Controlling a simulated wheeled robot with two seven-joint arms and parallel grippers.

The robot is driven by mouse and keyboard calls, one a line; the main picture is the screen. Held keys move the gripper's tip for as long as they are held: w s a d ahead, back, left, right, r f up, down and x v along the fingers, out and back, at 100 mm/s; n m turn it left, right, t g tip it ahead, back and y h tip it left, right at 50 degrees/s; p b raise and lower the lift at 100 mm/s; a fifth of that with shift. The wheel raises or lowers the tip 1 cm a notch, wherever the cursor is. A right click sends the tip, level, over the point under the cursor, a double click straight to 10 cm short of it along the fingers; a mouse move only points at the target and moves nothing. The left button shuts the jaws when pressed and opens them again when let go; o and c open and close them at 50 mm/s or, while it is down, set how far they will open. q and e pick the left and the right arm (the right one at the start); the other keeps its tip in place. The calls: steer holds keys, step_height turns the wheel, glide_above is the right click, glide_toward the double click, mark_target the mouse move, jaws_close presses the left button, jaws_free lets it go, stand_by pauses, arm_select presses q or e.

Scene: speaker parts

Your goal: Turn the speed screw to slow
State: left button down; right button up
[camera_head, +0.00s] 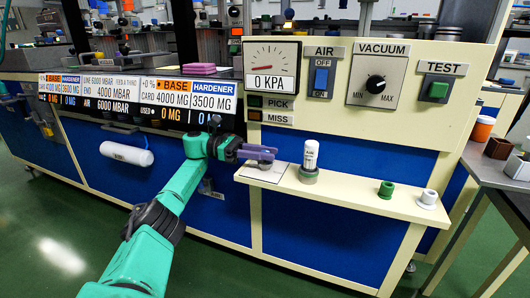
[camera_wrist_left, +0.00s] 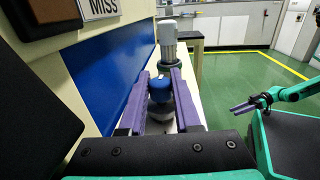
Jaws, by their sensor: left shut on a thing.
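A small blue knob (camera_wrist_left: 158,92) on a grey body, with no readable label, stands between my left gripper's purple fingers in the left wrist view. I take it as the speed screw. My left gripper (camera_wrist_left: 158,103) is shut on it, fingers on both sides. In the head view, my left gripper (camera_head: 260,153) is over the left end of the cream shelf (camera_head: 340,194), hiding most of the knob. Its slow and fast marks cannot be seen. My right gripper (camera_wrist_left: 243,106) shows small at the right of the left wrist view, away from the shelf; its opening is unclear.
A white-capped cylinder (camera_head: 310,155) stands just right of my left gripper. A green piece (camera_head: 386,190) and a white piece (camera_head: 428,199) are further right on the shelf. The panel above has a 0 KPA gauge (camera_head: 271,56), AIR switch (camera_head: 322,78) and VACUUM dial (camera_head: 376,84).

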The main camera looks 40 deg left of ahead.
stand_by(0.5)
arm_select(q)
steer(key=c, duration=0.6)
jaws_free()
